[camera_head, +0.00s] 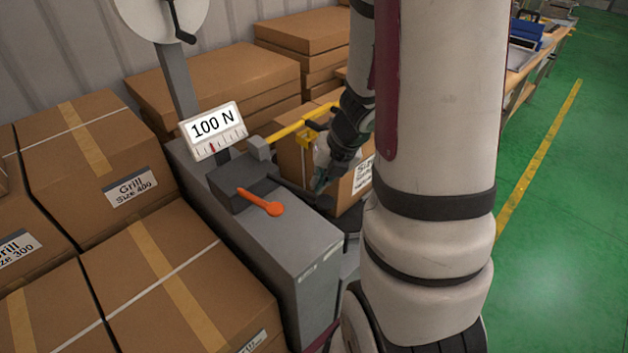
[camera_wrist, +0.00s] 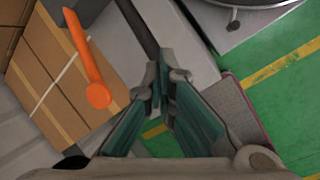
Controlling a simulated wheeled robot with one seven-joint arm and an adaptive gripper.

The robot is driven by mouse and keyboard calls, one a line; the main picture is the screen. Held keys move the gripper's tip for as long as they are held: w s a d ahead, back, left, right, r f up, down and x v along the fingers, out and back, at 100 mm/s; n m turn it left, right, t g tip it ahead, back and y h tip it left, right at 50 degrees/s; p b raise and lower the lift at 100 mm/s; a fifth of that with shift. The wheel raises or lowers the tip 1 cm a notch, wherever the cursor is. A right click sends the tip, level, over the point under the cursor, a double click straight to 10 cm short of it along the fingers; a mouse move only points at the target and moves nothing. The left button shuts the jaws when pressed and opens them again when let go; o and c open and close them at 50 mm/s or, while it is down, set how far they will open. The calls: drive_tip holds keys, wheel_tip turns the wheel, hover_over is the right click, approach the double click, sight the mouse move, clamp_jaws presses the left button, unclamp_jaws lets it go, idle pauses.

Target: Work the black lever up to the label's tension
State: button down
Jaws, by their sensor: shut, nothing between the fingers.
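The black lever (camera_head: 297,195) sticks out to the right from a dark block (camera_head: 240,182) on top of a grey machine. In the wrist view the black lever (camera_wrist: 138,28) runs down toward my fingertips. My gripper (camera_head: 320,184) is at the lever's outer end, its fingers together with nothing between them. In the wrist view my gripper (camera_wrist: 163,82) has its tips beside the lever's end; I cannot tell whether they touch. The white label (camera_head: 212,130) reads "100 N" above a tick scale. A small red pointer (camera_head: 212,147) stands left of the scale's middle.
An orange lever (camera_head: 262,202) sits just in front of the black one and also shows in the wrist view (camera_wrist: 92,70). A yellow bar (camera_head: 290,131) lies behind. Cardboard boxes (camera_head: 130,285) crowd the left. Green floor (camera_head: 560,200) is open at right.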

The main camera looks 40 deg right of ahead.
drive_tip(key=shift+s+f+b, duration=0.3)
drive_tip(key=shift+f+b, duration=0.3)
drive_tip(key=shift+s+f+b, duration=0.25)
drive_tip(key=shift+f+b, duration=0.3)
drive_tip(key=shift+f, duration=0.05)
idle(1.5)
drive_tip(key=shift+r, duration=0.1)
idle(0.4)
drive_tip(key=shift+w+r+p, duration=0.5)
drive_tip(key=shift+r+p, duration=0.65)
drive_tip(key=shift+p, duration=0.35)
drive_tip(key=shift+w+r+p, duration=0.55)
drive_tip(key=shift+r+p, duration=0.6)
drive_tip(key=shift+p, duration=0.35)
drive_tip(key=shift+w+r+p, duration=0.5)
drive_tip(key=shift+r+p, duration=0.65)
drive_tip(key=shift+p, duration=0.35)
drive_tip(key=shift+r, duration=0.1)
drive_tip(key=r+p, duration=0.1)
drive_tip(key=w+r+p, duration=0.1)
drive_tip(key=r+p, duration=0.1)
drive_tip(key=w+r+p, duration=0.1)
drive_tip(key=p, duration=0.1)
drive_tip(key=shift+a+r, duration=0.1)
drive_tip(key=shift+r, duration=0.1)
